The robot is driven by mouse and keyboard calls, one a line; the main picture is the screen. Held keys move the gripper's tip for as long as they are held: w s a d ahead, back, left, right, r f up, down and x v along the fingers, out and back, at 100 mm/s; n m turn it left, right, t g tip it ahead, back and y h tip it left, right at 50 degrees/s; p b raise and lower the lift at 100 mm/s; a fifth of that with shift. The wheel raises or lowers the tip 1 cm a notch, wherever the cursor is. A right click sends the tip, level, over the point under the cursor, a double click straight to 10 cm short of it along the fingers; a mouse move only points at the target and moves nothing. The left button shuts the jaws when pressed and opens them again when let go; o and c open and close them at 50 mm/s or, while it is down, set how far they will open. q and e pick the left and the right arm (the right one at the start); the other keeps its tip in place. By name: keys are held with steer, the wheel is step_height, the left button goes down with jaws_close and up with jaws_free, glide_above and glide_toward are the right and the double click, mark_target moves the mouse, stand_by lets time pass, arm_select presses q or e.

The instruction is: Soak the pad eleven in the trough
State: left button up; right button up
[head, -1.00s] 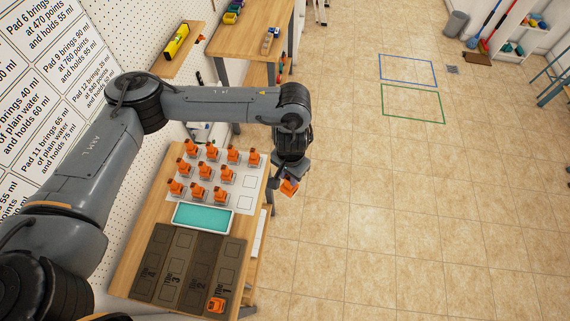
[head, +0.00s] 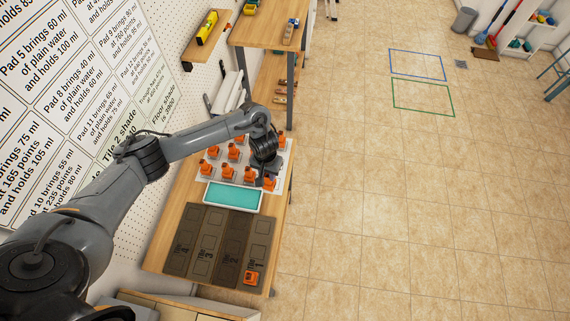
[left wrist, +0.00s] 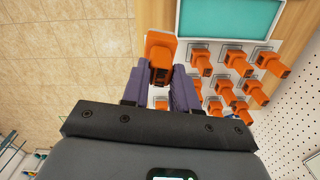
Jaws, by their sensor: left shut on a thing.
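My left gripper (head: 267,176) is shut on an orange pad (left wrist: 161,47), which sits between the purple fingertips (left wrist: 160,74) in the left wrist view. I cannot read a number on it. In the head view it is just right of the trough's far right corner. The white-rimmed trough (head: 231,209) holds teal liquid and also shows in the left wrist view (left wrist: 229,39), right of the held pad and apart from it in the picture. Several other orange pads (left wrist: 201,62) stand on the white sheet, partly hidden by my arm in the head view. My right gripper is not in view.
Dark numbered tiles (head: 237,235) lie in front of the trough, and an orange pad (head: 250,278) stands on tile 1. A pegboard wall with charts (head: 60,95) is at the left. Open floor (head: 400,210) lies to the right of the workbench (head: 180,208).

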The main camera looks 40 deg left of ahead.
arm_select(q)
steer(key=s+a+f+n, duration=0.2)
steer(key=s+a+f, duration=0.2)
steer(key=s+a, duration=0.35)
step_height(320, 180, down, 8)
steer(key=a+b, duration=0.1)
steer(key=b, duration=0.7)
steer(key=shift+w+f+b, duration=0.15)
steer(key=shift+w+b, duration=0.1)
steer(key=shift+b, duration=0.05)
stand_by(0.4)
